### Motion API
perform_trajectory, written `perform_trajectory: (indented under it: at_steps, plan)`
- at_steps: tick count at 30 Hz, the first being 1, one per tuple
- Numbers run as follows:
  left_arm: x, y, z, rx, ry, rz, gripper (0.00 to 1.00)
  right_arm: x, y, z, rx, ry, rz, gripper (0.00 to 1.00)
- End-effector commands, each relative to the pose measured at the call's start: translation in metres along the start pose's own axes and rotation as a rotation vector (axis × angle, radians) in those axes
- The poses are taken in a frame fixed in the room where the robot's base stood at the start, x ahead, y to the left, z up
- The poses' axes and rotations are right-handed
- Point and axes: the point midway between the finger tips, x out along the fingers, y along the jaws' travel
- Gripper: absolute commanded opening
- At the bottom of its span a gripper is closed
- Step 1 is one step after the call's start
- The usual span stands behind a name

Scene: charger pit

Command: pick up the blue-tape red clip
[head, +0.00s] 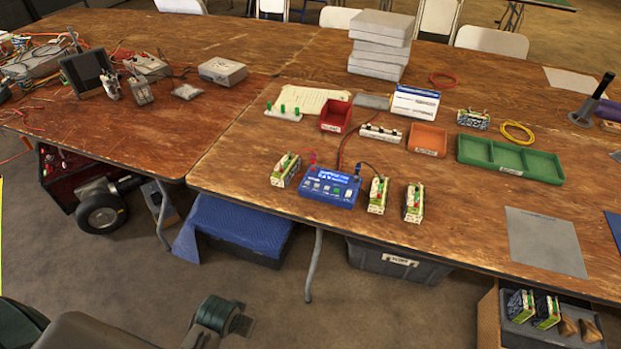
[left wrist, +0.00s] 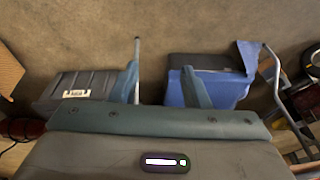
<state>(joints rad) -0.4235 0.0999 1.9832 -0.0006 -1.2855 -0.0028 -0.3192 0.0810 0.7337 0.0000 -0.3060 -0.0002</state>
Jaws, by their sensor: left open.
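A blue charger (head: 330,187) sits near the front edge of the right table. A small red clip or plug (head: 313,157) stands at its back left corner. A red lead (head: 341,150) runs from behind the charger toward a white labelled rail (head: 381,133). Clips are too small for me to tell which has blue tape. Batteries (head: 285,171) (head: 378,195) (head: 413,203) stand beside the charger. In the left wrist view my left gripper (left wrist: 161,72) is open and empty, pointing at floor and under-table bins, away from any clip. My right gripper is out of view.
A red bin (head: 336,116), an orange tray (head: 427,139) and a green tray (head: 510,172) stand behind the charger. A grey mat (head: 545,241) lies at right. Below are a blue-covered box (head: 240,228) and a dark labelled bin (head: 400,262). The front table edge is a barrier.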

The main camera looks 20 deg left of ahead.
Motion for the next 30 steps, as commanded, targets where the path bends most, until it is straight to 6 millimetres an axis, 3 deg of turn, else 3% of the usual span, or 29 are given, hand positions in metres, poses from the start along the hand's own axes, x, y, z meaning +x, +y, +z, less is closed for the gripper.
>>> perform_trajectory:
  at_steps: [1,11,14,20,27,30]
  plan:
    - [-0.005,0.000,-0.016,-0.004,0.008,0.001,0.42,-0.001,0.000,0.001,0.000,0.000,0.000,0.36]
    - [-0.013,0.000,-0.108,-0.026,0.035,0.009,0.42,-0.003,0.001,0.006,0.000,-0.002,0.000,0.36]
    - [-0.018,0.000,-0.149,-0.033,0.047,0.014,0.42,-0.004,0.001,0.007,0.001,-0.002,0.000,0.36]
    - [-0.048,0.002,-0.259,-0.047,0.076,0.035,0.42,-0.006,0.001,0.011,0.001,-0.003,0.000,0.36]
    - [-0.109,0.007,-0.382,-0.046,0.106,0.064,0.42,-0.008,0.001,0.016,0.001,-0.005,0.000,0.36]
    - [-0.132,0.010,-0.423,-0.040,0.112,0.074,0.42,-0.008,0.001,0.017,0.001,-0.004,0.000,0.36]
